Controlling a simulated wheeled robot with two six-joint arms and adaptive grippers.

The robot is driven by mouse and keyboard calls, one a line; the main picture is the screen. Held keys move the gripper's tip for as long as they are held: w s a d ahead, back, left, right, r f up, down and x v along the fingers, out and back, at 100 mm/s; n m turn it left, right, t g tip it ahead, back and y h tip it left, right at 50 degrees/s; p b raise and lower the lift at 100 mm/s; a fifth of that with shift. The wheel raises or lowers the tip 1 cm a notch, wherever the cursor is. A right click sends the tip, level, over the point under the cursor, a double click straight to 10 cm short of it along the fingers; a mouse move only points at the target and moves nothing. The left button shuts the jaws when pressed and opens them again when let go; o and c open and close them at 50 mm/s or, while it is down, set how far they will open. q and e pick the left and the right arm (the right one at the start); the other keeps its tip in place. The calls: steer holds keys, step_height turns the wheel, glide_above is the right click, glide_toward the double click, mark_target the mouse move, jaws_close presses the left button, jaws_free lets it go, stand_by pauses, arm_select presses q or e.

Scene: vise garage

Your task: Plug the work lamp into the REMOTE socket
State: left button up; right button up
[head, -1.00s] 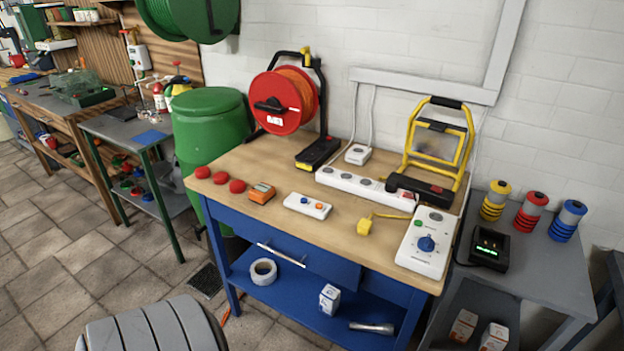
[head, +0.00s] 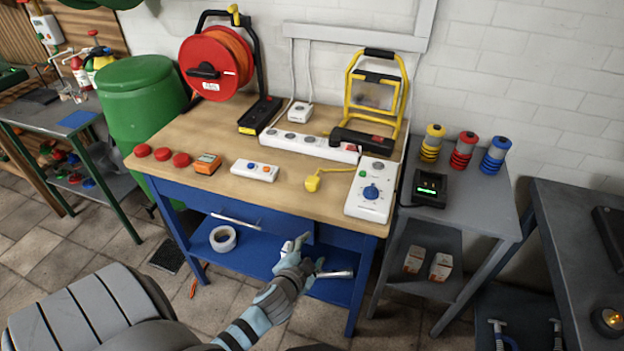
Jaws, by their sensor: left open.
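The yellow work lamp (head: 376,95) stands upright at the back right of the wooden bench, with its black base on the top. Its yellow plug (head: 312,183) lies loose near the front edge, with a short yellow cable running right. A white power strip (head: 300,143) lies behind the plug. A small white box (head: 299,111) sits behind the strip. A white unit with a blue dial (head: 369,192) lies right of the plug. I cannot read which socket is marked REMOTE. My left gripper (head: 309,254) is open and empty, in front of the bench, below the plug in the picture. My right gripper is not in view.
A red cable reel (head: 215,65) stands at the back left. A white button box (head: 255,170), an orange meter (head: 207,163) and red knobs (head: 161,153) line the front. A blue drawer (head: 236,210) is below. A grey side table (head: 468,205) adjoins at right.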

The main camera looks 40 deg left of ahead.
arm_select(q)
steer(key=w+d+r+m+t, duration=0.1)
steer(key=w+r+m+t, duration=0.15)
steer(key=r, duration=0.75)
steer(key=w+d+r+m+t, duration=0.15)
steer(key=w+r+t, duration=0.25)
steer(key=r, duration=0.7)
steer(key=w+d+r+m+g+h, duration=0.1)
steer(key=w+d+r+m+h, duration=0.1)
steer(key=d+r+m+h, duration=0.55)
steer(key=w+d+r+m+g+h, duration=0.15)
steer(key=d+r+m+h, duration=0.3)
steer(key=m+h, duration=0.65)
steer(key=m+g+y+b, duration=0.45)
steer(key=g+y, duration=0.75)
steer(key=y, duration=0.4)
glide_above(312, 184)
steer(key=s, duration=0.1)
step_height(312, 184, down, 17)
steer(key=shift+r, duration=0.1)
